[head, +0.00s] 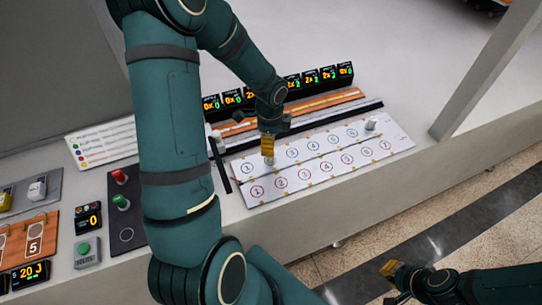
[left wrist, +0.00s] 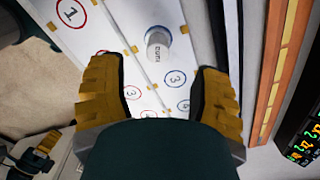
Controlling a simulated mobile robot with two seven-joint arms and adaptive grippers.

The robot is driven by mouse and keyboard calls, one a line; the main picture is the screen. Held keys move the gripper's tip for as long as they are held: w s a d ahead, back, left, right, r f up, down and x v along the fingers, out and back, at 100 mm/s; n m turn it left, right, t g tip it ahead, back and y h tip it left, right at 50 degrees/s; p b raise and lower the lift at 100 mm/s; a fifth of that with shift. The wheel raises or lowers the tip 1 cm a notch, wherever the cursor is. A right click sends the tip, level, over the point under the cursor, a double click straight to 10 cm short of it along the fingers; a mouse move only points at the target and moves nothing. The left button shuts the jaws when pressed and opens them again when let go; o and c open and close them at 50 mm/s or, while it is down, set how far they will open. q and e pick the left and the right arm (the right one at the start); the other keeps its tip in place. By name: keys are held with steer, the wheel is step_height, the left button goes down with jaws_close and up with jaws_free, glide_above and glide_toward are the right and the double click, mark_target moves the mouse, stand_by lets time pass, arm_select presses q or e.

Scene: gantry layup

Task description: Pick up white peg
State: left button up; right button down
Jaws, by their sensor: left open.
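A white peg (left wrist: 157,45) with dark lettering stands on the white numbered board (left wrist: 115,20), beside the blue circle 3. In the head view its lower part (head: 270,161) shows just under my left gripper (head: 267,147), in the back row between circles 1 and 3. My left gripper (left wrist: 160,90) is open, its yellow fingers apart, with nothing visible between the tips; the peg appears just beyond them. My right gripper (head: 391,270) is over the floor at lower right, away from the board; its opening is unclear.
Another white peg (head: 371,123) stands at the board's right end. Orange and dark strips (head: 330,102) and a row of displays (head: 322,76) lie behind the board. A button panel (head: 122,205) is at left, and a post (head: 485,75) rises at right.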

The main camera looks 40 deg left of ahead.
arm_select(q)
step_height(320, 180, down, 8)
steer(key=shift+s+r, duration=0.1)
steer(key=shift+r, duration=0.1)
jaws_close()
stand_by(0.4)
